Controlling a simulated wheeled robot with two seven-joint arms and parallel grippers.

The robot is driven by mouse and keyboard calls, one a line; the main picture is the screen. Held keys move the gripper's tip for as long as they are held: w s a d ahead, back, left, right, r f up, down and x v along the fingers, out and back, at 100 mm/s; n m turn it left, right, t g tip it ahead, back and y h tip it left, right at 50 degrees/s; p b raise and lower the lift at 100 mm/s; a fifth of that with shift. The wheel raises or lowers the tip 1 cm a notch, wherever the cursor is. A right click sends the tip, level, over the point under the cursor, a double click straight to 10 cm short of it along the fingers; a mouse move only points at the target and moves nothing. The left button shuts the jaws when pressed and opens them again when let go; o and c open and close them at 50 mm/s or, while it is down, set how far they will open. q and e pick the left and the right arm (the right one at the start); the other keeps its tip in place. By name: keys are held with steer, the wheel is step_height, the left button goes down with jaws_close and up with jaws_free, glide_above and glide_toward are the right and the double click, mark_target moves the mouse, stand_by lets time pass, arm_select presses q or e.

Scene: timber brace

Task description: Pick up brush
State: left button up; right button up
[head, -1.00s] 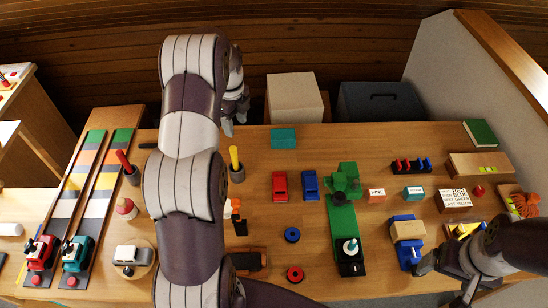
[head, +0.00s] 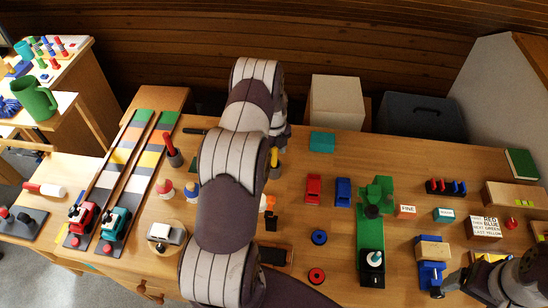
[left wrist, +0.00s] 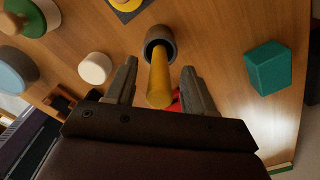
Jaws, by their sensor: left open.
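A yellow handle (left wrist: 159,80), which I take to be the brush, stands in a round dark cup (left wrist: 161,39) in the left wrist view. Whatever is at its lower end is hidden in the cup. My left gripper (left wrist: 157,88) is open, with one finger on each side of the handle and clear gaps between. In the head view the yellow handle (head: 274,157) shows just beside my left arm, which hides most of the left gripper. My right gripper (head: 438,291) is low at the right, beside a blue toy vehicle (head: 430,272); its jaws are too unclear to read.
A second cup (head: 175,159) holds a red handle (head: 169,143). A teal block (left wrist: 268,67) lies right of my left gripper, and a cream round piece (left wrist: 95,68) lies to its left. Red (head: 313,190) and blue (head: 343,192) cars stand mid-table.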

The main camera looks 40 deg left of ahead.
arm_select(q)
steer(key=c, duration=0.4)
jaws_close()
steer(key=shift+r, duration=0.25)
step_height(320, 180, up, 9)
steer(key=shift+f+b, duration=0.1)
steer(key=shift+b, duration=1.1)
steer(key=shift+r, duration=0.4)
